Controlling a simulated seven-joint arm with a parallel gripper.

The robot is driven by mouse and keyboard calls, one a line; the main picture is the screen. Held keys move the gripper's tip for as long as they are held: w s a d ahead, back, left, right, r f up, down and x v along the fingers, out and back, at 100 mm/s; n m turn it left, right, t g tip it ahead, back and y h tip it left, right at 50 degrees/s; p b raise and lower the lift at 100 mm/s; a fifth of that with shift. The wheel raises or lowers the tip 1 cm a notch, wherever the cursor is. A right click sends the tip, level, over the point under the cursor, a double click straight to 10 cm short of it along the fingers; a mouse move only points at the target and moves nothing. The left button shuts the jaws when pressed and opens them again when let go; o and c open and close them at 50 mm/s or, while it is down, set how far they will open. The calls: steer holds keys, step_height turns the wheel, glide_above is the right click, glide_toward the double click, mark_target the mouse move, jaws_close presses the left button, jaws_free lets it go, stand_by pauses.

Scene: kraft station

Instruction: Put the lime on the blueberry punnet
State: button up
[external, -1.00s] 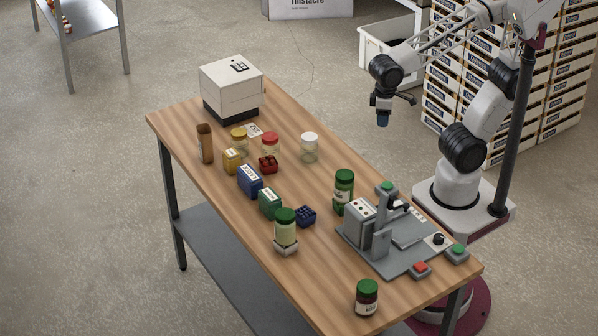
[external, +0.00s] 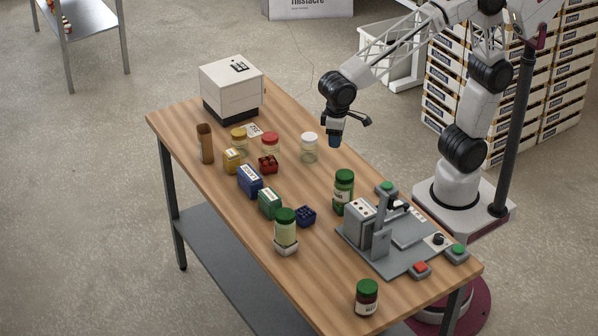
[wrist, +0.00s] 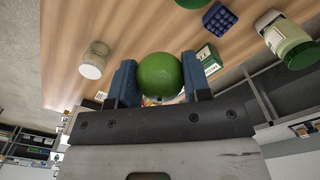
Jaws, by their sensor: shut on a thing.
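My gripper (external: 335,141) is above the table's back edge in the external view. In the wrist view my gripper (wrist: 157,80) has its blue fingers closed on both sides of a round green lime (wrist: 160,73). The lime cannot be made out in the external view. The blueberry punnet (external: 306,215) is a small dark blue tray of round berries on the table, beside a green-lidded jar. It also shows near the top of the wrist view (wrist: 219,18). My gripper is well apart from it, up and to the right in the external view.
A white-lidded jar (external: 309,148) stands below and left of my gripper. A tall green jar (external: 343,192) and a grey press-like machine (external: 385,237) stand right of the punnet. A green-lidded jar (external: 286,230), green box (external: 270,204) and blue box (external: 249,181) stand near the punnet.

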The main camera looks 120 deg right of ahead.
steer(key=w+a+f, duration=0.1)
steer(key=w, duration=0.3)
steer(key=w+a+f, duration=0.1)
steer(key=w, duration=0.4)
steer(key=w+a+f, duration=0.1)
steer(key=w+a, duration=0.1)
steer(key=w, duration=0.3)
steer(key=shift+a+f, duration=0.1)
steer(key=shift+f, duration=0.1)
glide_above(304, 211)
step_height(304, 211, down, 4)
steer(key=shift+a+f, duration=0.15)
steer(key=shift+f, duration=0.4)
steer(key=shift+f, duration=3.1)
steer(key=shift+f, duration=0.1)
steer(key=shift+f, duration=1.75)
steer(key=shift+f, duration=0.15)
